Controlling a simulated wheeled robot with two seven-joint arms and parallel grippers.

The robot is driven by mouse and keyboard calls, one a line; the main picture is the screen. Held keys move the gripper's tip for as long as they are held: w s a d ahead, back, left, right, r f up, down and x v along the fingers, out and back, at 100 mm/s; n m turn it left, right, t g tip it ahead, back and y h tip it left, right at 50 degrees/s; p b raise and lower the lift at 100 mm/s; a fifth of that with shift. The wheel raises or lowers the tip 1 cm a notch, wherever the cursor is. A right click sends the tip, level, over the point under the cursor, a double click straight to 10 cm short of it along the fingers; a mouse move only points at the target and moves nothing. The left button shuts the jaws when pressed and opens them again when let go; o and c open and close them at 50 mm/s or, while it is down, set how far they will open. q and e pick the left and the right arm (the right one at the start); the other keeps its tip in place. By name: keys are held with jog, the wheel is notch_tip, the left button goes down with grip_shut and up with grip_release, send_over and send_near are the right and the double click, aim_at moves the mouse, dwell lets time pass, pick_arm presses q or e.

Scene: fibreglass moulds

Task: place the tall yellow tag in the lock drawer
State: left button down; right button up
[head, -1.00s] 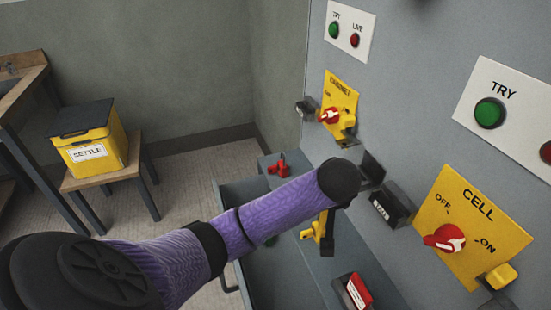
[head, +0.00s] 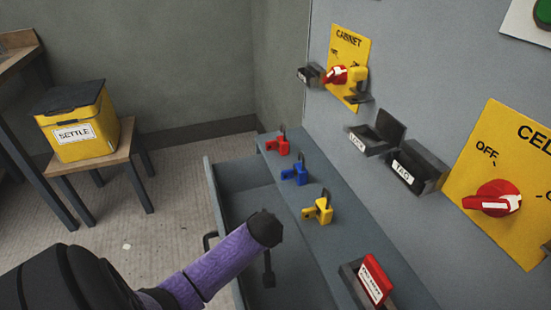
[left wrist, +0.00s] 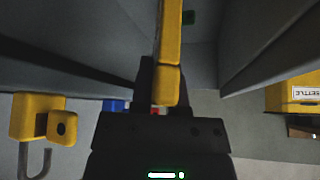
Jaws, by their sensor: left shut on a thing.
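The tall yellow tag (left wrist: 168,45) is between the fingers of my left gripper (left wrist: 160,95) in the left wrist view, its long part reaching away from the jaws. In the head view my left gripper (head: 268,272) points down inside the open grey drawer (head: 228,205), and the tag cannot be made out there. In the left wrist view, grey drawer walls (left wrist: 265,45) flank the tag. I cannot tell whether the tag touches the drawer floor. My right gripper is out of view.
Red (head: 278,147), blue (head: 295,173) and yellow (head: 318,210) padlocks stand on the ledge right of the drawer. A red-fronted holder (head: 372,282) is nearer. Black boxes (head: 418,168) and yellow switch plates (head: 348,60) are on the panel. A yellow SETTLE box (head: 77,122) sits far left.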

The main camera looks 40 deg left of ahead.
pick_arm(q)
notch_tip(320, 180, down, 2)
jog(key=shift+f+b, duration=0.1)
jog(key=shift+b, duration=0.4)
notch_tip(320, 180, down, 10)
jog(key=b, duration=0.7)
jog(key=shift+r, duration=0.35)
jog(key=shift+f, duration=0.1)
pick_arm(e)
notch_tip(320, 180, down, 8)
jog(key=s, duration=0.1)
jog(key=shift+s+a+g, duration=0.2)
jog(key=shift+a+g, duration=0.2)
pick_arm(q)
jog(key=c, duration=1.1)
grip_release()
jog(key=shift+f, duration=0.1)
jog(key=o, duration=0.5)
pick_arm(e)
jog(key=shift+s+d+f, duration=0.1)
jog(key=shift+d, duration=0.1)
